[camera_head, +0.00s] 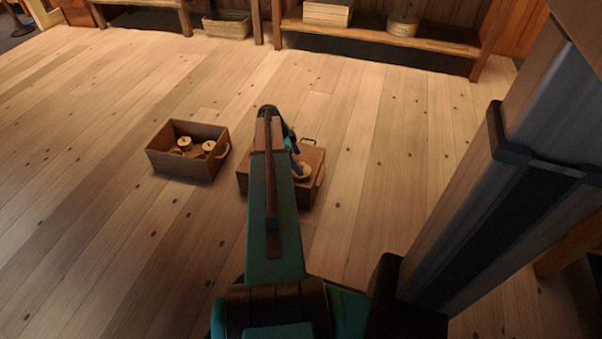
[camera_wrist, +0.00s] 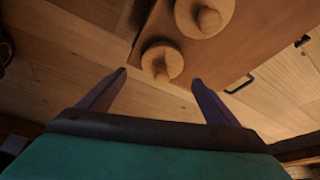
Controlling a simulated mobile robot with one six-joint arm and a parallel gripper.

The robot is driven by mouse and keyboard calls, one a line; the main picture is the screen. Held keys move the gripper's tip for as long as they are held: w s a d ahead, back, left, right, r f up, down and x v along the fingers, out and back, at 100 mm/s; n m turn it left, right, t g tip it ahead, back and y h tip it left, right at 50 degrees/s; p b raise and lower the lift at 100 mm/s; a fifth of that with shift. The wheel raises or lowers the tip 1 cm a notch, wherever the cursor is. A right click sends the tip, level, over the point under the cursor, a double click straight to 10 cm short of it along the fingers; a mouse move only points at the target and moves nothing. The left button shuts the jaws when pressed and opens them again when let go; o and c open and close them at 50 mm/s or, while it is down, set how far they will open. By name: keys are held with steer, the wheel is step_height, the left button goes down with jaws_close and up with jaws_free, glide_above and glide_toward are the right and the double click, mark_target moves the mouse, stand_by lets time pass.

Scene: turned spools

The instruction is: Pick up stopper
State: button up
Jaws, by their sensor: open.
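A pale wooden stopper (camera_wrist: 161,63), round with a knob on top, is on the top of a brown wooden box (camera_wrist: 160,30), near its edge. A second, similar stopper (camera_wrist: 204,14) is beside it, partly cut off by the top of the wrist view. My gripper (camera_wrist: 160,78) is open and empty. Its two purple fingers point at the nearer stopper, one to each side in the picture; I cannot tell the gap in depth. In the head view my arm hides much of the box (camera_head: 246,184), and a pale stopper (camera_head: 303,171) shows beside my gripper (camera_head: 295,160).
An open wooden crate (camera_head: 182,165) with several pale turned pieces stands on the floor to the left of the box. A bench (camera_head: 400,40) with a basket (camera_head: 327,12) and a round tub (camera_head: 402,26) is at the back. The plank floor between is clear.

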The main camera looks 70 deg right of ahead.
mark_target(300, 163)
steer(key=shift+b+x, duration=1.35)
steer(key=shift+x, duration=1.25)
steer(key=shift+w+d, duration=0.1)
steer(key=shift+w, duration=0.05)
steer(key=c, duration=1.2)
steer(key=shift+r, duration=0.15)
step_height(300, 163, up, 10)
steer(key=p, duration=0.4)
steer(key=shift+w, duration=0.15)
